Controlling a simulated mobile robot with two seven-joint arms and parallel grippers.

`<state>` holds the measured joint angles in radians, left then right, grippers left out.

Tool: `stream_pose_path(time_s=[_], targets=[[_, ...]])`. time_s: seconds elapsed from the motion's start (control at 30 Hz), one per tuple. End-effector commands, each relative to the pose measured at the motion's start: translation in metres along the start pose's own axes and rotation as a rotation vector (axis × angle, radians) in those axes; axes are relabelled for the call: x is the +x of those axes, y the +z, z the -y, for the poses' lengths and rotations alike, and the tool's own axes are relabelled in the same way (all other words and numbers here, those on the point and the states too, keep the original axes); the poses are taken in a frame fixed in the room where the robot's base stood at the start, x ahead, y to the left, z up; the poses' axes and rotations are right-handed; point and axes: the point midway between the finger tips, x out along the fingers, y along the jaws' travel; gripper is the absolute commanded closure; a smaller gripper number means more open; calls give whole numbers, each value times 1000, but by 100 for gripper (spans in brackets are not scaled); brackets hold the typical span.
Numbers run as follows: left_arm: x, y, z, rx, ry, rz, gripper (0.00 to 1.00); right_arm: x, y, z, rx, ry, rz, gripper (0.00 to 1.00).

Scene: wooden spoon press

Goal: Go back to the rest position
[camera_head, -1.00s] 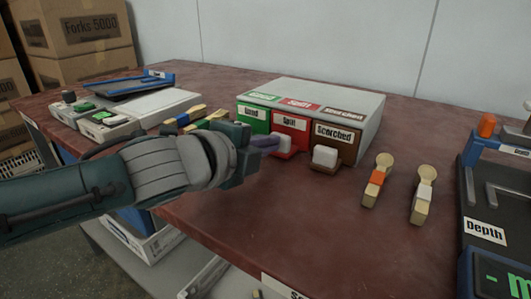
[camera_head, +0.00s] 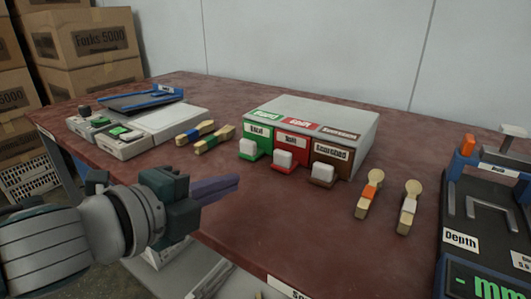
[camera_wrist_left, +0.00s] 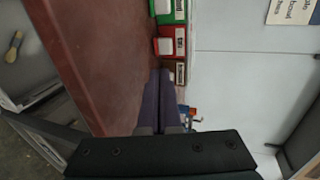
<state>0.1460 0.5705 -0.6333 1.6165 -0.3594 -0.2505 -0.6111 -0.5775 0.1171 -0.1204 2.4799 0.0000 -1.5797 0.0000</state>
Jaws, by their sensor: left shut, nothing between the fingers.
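My left gripper (camera_head: 218,189) is at the front edge of the red-brown table (camera_head: 290,228), left of the middle of the head view. Its purple fingers are shut together with nothing between them, pointing right. In the left wrist view the shut fingers (camera_wrist_left: 160,98) point toward the sorting box with green and red fronts. My right gripper is in neither view.
A sorting box (camera_head: 318,115) with Good, Split and Scorched bins stands mid-table. Wooden spoons lie left (camera_head: 205,135) and right (camera_head: 408,207) of it. A depth gauge (camera_head: 475,215) is at the right, a scale (camera_head: 150,128) at the left. Cartons (camera_head: 85,45) stand behind left.

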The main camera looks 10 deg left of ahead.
Motion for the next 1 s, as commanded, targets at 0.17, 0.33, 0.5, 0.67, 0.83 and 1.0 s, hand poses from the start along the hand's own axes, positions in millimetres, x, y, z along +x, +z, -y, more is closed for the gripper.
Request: stream_pose_path(time_s=[0.17, 0.33, 0.5, 0.67, 0.83, 1.0], targets=[[-17, -3, 12, -66, 13, 24, 100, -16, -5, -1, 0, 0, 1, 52], [-65, -10, 52, -462, 118, 189, 100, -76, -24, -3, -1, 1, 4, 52], [-154, -20, 74, -1003, 325, 464, 100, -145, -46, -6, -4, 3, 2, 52], [-245, -38, 89, -1376, 515, 720, 100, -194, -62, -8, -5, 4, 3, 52], [-310, -53, 125, -1557, 626, 885, 100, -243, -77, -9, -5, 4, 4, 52], [-328, -53, 184, -1549, 626, 882, 100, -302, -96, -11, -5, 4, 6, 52]])
